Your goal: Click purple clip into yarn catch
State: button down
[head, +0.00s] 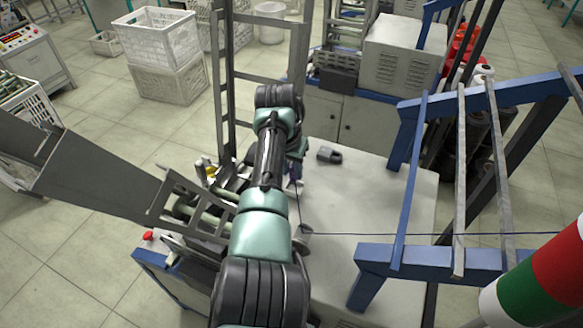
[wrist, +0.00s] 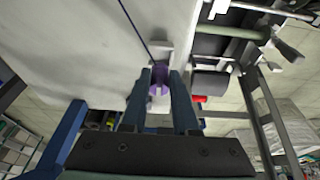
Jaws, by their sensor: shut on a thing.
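The purple clip (wrist: 158,80) is between the two fingers of my gripper (wrist: 161,78) in the wrist view, near their tips. A dark yarn (wrist: 136,30) runs from the clip up and to the left. A small light-grey bracket (wrist: 166,47) stands just beyond the clip; I cannot tell whether it is the yarn catch or whether the clip touches it. In the head view my arm hides most of the gripper, and a bit of purple (head: 293,188) shows just right of the arm. The yarn (head: 420,234) bends there near a small round guide and runs right.
The pale machine top (head: 355,200) is mostly clear, with a grey padlock-shaped part (head: 329,155) on it. A blue frame with bars (head: 430,257) stands at right, beside a red, white and green cylinder (head: 540,280). Rollers and a metal frame (head: 190,208) are left of my arm.

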jog(key=shift+f, duration=0.15)
jog(key=shift+f+b, duration=1.6)
jog(key=shift+f, duration=0.3)
jog(key=shift+r, duration=0.1)
jog(key=c, duration=0.6)
grip_release()
jog(key=shift+r, duration=0.1)
